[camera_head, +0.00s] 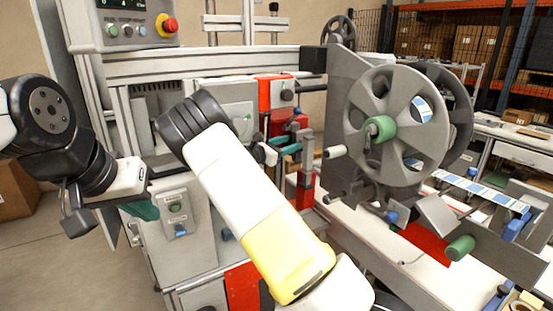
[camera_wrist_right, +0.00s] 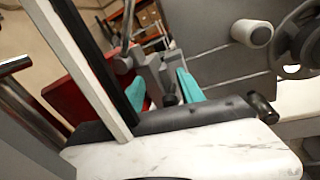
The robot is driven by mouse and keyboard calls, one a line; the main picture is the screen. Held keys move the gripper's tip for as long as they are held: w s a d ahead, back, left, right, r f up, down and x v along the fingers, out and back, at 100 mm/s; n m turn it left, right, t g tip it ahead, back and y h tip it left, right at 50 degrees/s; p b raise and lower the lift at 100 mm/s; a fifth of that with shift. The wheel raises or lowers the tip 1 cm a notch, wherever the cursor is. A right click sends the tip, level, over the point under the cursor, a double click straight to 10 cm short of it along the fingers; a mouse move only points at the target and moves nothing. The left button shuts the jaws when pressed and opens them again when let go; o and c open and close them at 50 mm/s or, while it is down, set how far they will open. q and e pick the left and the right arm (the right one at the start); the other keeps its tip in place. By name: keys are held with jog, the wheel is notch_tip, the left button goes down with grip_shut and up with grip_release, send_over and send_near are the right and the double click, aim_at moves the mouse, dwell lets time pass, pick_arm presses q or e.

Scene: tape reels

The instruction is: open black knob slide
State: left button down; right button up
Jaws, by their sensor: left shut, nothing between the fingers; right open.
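A red slide block (camera_head: 268,92) with a small black knob (camera_head: 287,95) on its face sits at the middle of the machine in the head view. My right gripper (camera_head: 287,143) is just below that knob, open, its teal finger pads apart; my right arm partly covers this area. In the right wrist view its teal pads (camera_wrist_right: 162,88) stand on either side of grey and dark machine parts. I cannot tell whether they touch anything, or which dark part is the knob. My left gripper (camera_head: 143,209) is shut and empty at the left, near the machine's front.
A large grey reel (camera_head: 397,125) with a green hub stands right of my right gripper. A control panel with a red emergency button (camera_head: 166,25) is at upper left. A switch box (camera_head: 175,208) is close to my left gripper. Open floor (camera_head: 60,250) lies at lower left.

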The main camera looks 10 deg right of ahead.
jog(key=s+a+r, duration=0.1)
jog(key=s+a, duration=0.3)
jog(key=s, duration=1.1)
jog(key=shift+s+r, duration=0.2)
jog(key=shift+s, duration=0.05)
